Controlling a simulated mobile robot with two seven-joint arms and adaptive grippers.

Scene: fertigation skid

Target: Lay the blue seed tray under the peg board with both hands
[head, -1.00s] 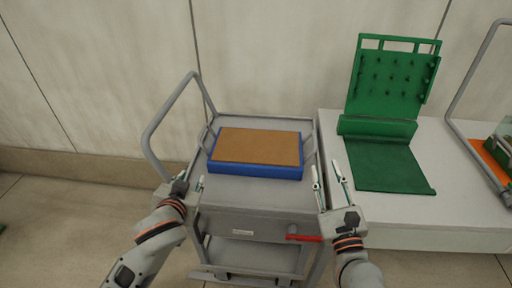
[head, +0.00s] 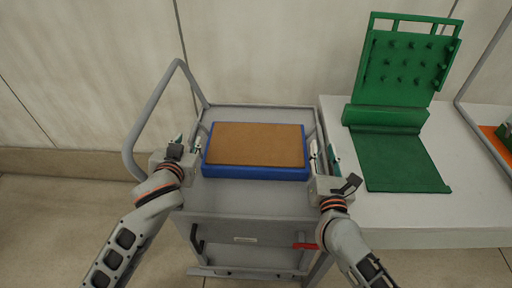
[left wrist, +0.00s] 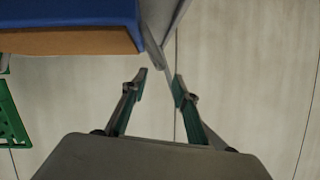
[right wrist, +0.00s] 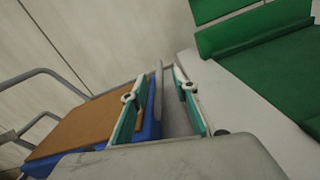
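The blue seed tray (head: 255,172), with a flat brown fill, lies on the grey cart's top. The green peg board (head: 408,68) leans upright on the white bench to the right, above a flat green base (head: 400,165). My left gripper (head: 192,146) is open beside the tray's left end; in the left wrist view the tray (left wrist: 75,14) lies outside its fingers (left wrist: 160,82). My right gripper (head: 322,152) is open at the tray's right end. In the right wrist view the tray's blue wall (right wrist: 151,118) shows between the fingers (right wrist: 158,92); contact cannot be told.
The cart (head: 250,206) has a tall handle (head: 146,108) at its left and low side rails near the tray ends. The white bench (head: 420,213) adjoins the cart's right side. A grey frame and an orange item (head: 495,138) stand at the far right.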

